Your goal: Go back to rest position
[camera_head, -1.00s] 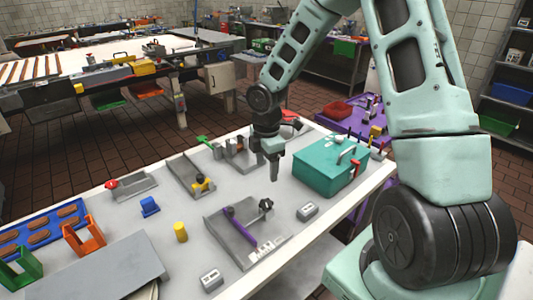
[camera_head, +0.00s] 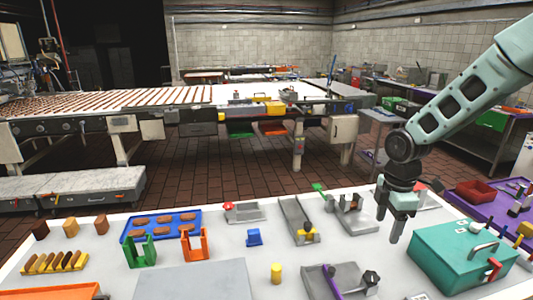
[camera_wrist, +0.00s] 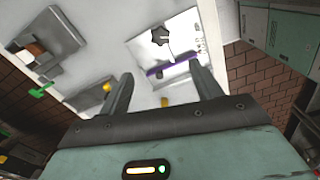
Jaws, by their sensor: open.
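My gripper (camera_head: 389,226) hangs over the right part of the white table (camera_head: 200,226), just left of the teal box. It points down and looks empty. In the wrist view the two fingers of my gripper (camera_wrist: 163,88) stand apart, with nothing between them but the table top and a grey tray with a purple-handled tool below.
A teal box (camera_head: 455,250) with a handle stands right of my gripper. A grey tray (camera_head: 318,283), a yellow cylinder (camera_head: 276,272), a blue block (camera_head: 254,237), orange rack (camera_head: 195,245) and green rack (camera_head: 140,252) stand on the table. A conveyor (camera_head: 180,97) runs behind.

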